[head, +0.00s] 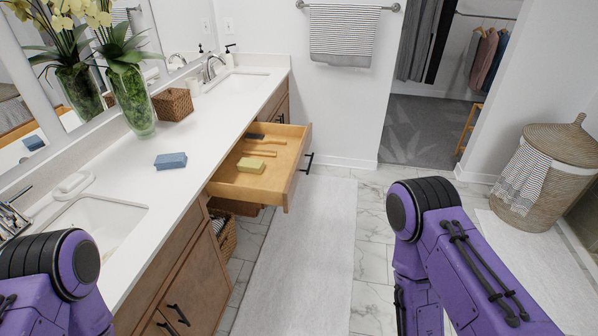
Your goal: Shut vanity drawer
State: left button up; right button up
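The vanity drawer (240,184) is pulled far out from under the white vanity counter (190,137), into the room. Its front panel (299,172) carries a black handle (309,162). Inside lie a yellow sponge-like block (251,165), a wooden-handled brush (268,138) and another wooden item (259,153). My purple arms show at the lower left and lower right of the head view. Both grippers are outside the picture, so their state does not show. Neither visible arm part touches the drawer.
A glass vase (127,95), a wicker box (173,104) and a blue folded cloth (171,160) stand on the counter. A woven basket (225,235) sits under the drawer. A light rug (300,260) covers clear floor. A wicker hamper (560,150) stands far right.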

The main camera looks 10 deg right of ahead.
aim_at(278, 183)
jog(key=z, duration=0.6)
jog(key=i, duration=1.55)
jog(key=u, duration=0.3)
